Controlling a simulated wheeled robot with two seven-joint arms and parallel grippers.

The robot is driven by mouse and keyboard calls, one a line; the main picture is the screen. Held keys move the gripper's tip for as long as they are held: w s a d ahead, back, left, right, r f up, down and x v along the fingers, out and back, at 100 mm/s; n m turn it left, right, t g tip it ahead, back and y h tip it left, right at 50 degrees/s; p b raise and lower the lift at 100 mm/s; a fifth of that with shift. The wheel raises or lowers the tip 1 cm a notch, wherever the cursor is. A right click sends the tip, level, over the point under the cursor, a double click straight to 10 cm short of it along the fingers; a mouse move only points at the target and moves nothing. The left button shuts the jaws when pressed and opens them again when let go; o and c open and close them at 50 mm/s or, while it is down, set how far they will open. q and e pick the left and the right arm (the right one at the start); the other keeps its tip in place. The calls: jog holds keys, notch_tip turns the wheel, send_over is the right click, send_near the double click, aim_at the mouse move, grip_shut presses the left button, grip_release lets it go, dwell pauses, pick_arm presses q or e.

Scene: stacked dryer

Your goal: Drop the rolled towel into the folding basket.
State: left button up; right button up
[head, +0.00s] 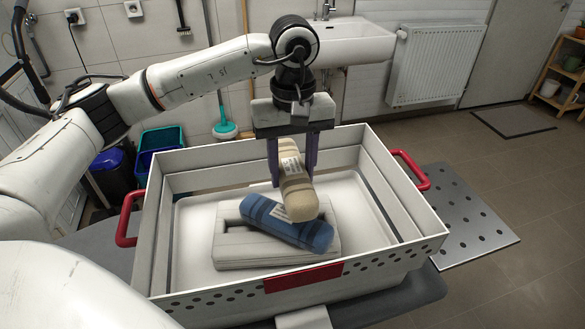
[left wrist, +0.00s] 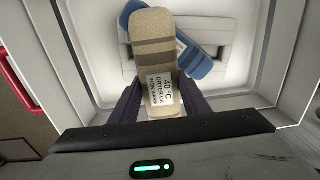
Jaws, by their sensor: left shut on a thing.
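A beige rolled towel (head: 297,193) with brown bands and a white label is held by my left gripper (head: 293,175), whose two fingers are shut on it. The towel hangs tilted above the inside of the folding basket (head: 402,262), a white box with red handles. In the left wrist view the beige towel (left wrist: 157,62) lies between the fingers, its label reading 40 °C. Below it a blue rolled towel (head: 285,225) lies across a pale folded piece (head: 230,247) in the basket. The beige towel overlaps the blue one in view; I cannot tell if they touch. My right gripper is not in view.
A perforated metal panel (head: 470,225) lies right of the basket. Blue bins (head: 160,142) stand behind it at the left. A sink (head: 350,40) and a radiator (head: 435,65) are on the back wall. The floor at the right is mostly clear.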

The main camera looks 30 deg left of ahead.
aim_at(293, 167)
pick_arm(q)
jog(key=shift+w, duration=0.1)
jog(key=shift+f+b, duration=0.65)
jog(key=o, duration=1.3)
jog(key=shift+c, duration=0.2)
jog(key=shift+r+p, duration=0.35)
jog(key=shift+p, duration=0.05)
notch_tip(293, 167, up, 13)
jog(key=shift+f+p, duration=0.2)
jog(key=shift+p, duration=0.2)
jog(key=shift+f, duration=0.1)
